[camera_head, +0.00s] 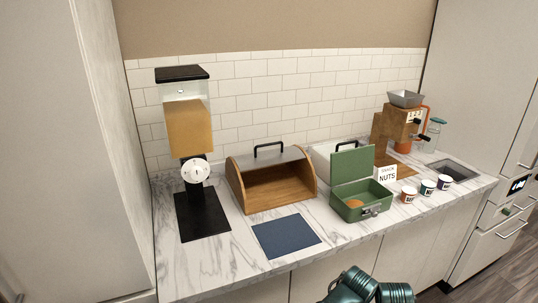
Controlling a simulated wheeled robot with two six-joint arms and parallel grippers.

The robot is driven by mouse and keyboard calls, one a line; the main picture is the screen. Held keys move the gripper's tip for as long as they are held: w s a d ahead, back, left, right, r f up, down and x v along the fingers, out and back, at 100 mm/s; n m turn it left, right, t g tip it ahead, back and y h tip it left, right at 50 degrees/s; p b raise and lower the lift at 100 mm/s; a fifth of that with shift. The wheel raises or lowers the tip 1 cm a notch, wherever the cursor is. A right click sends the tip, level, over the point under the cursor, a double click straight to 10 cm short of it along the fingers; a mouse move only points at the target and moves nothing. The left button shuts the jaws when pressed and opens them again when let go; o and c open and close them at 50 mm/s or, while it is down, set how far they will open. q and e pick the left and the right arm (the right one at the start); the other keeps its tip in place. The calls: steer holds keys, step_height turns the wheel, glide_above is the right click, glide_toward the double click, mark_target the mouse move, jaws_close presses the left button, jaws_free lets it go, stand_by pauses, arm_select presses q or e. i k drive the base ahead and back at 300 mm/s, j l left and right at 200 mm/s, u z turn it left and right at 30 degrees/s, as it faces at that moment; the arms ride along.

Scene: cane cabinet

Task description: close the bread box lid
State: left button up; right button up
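The bread box (283,198) stands on the marble counter, left of the middle. It has curved wooden sides and a wooden floor. Its grey lid (265,162) is rolled up over the top and back, with a black bar handle (268,146) at the top. The front is open and the inside looks empty.
A dark blue mat (286,236) lies in front of the bread box. A grain dispenser (188,130) stands to its left. An open green box (361,198) stands close on its right, before a white container (324,160). Several small cups (427,187) and a wooden grinder (397,128) are farther right.

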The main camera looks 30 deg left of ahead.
mark_target(257, 160)
steer(key=l+u, duration=0.15)
steer(key=u, duration=0.3)
steer(key=l+u, duration=0.2)
steer(key=u, duration=0.25)
